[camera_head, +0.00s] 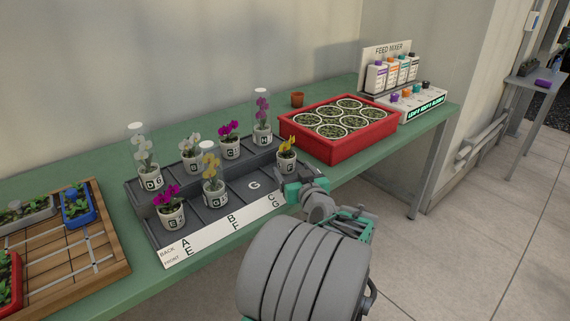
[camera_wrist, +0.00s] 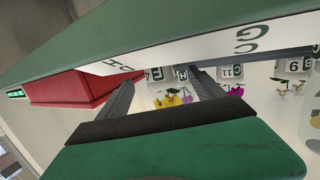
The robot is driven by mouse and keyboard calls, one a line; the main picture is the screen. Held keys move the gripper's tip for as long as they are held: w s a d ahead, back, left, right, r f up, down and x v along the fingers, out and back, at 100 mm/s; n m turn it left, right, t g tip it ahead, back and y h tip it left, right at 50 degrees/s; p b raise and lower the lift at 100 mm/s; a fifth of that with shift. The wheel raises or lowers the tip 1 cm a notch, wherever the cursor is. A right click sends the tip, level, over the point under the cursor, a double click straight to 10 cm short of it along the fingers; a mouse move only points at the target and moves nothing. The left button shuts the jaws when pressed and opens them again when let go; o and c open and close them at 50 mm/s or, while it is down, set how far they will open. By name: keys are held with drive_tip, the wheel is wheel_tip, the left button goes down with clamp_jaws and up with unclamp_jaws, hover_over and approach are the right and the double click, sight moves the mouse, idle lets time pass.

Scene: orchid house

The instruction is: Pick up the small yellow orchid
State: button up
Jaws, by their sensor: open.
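The small yellow orchid (camera_head: 287,154) stands upright in a white pot at the right end of the grey stepped tray (camera_head: 204,222), in the head view. Another yellow orchid (camera_head: 210,169), in a clear sleeve, stands in the front row. My gripper (camera_head: 302,187) is open just in front of the small yellow orchid's pot, at the tray's front edge. In the wrist view the picture is upside down. My two fingers (camera_wrist: 163,80) are apart, with a white pot (camera_wrist: 155,75) and yellow flowers (camera_wrist: 172,99) seen beyond and between them. No contact shows.
Magenta (camera_head: 230,131), white (camera_head: 193,148) and sleeved orchids (camera_head: 262,110) share the tray. A red tray of seedling pots (camera_head: 363,149) stands close on the right. The feed mixer (camera_head: 392,75) is behind it. A slatted wooden board (camera_head: 110,262) lies at left.

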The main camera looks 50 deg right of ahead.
sight(289, 165)
drive_tip(key=x, duration=0.5)
drive_tip(key=shift+w+r, duration=0.1)
drive_tip(key=c, duration=1.5)
drive_tip(key=shift+c, duration=0.6)
drive_tip(key=shift+r, duration=0.15)
